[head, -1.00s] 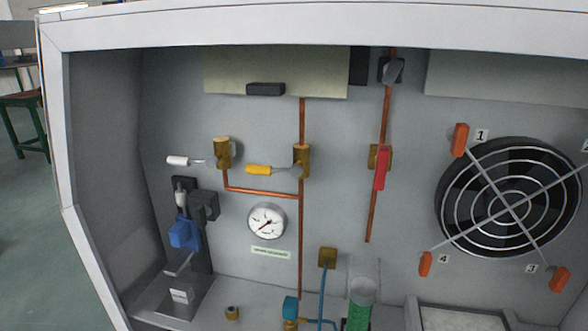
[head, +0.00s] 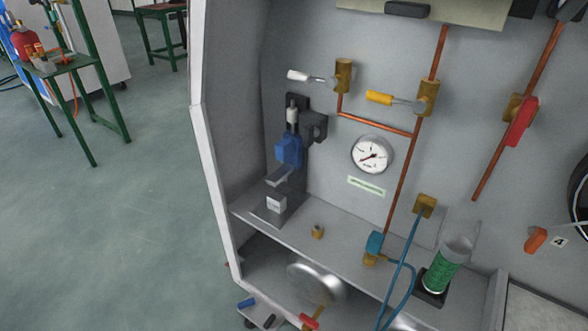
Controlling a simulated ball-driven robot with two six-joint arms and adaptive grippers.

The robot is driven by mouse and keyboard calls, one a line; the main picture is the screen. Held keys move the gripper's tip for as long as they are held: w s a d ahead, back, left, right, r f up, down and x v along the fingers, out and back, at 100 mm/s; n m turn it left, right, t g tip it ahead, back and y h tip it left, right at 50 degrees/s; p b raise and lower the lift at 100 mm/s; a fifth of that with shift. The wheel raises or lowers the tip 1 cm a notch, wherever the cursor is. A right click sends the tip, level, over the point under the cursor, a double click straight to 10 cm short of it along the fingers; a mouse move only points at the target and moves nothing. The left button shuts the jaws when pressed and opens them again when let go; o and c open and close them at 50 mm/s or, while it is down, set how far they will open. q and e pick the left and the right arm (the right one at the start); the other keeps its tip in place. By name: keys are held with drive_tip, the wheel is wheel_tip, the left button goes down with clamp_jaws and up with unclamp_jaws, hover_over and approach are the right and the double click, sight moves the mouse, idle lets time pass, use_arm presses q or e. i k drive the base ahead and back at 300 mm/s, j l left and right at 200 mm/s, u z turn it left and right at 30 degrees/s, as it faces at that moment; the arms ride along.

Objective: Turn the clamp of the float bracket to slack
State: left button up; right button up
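What looks like the float bracket is a dark upright stand (head: 297,178) on the left end of the cabinet shelf. It carries a blue block (head: 289,151), a slim white-topped cylinder (head: 292,117) above it and a black block or knob (head: 314,127) at its upper right. Which part is the clamp, and whether it is tight or slack, I cannot tell. A small light block (head: 276,204) sits at the stand's foot. Neither of my grippers is in view, and nothing touches the bracket.
The cabinet's left wall edge (head: 203,150) stands beside the bracket. To its right are a white-handled valve (head: 312,77), a yellow-handled valve (head: 394,99), a gauge (head: 372,154) and a green cylinder (head: 443,270). A brass fitting (head: 318,232) stands on the shelf. Open floor lies left.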

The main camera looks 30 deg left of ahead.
sight(310, 131)
drive_tip(key=j+z, duration=0.1)
drive_tip(key=j, duration=0.95)
drive_tip(key=k+j, duration=0.15)
drive_tip(key=j, duration=0.85)
drive_tip(key=j+z, duration=0.05)
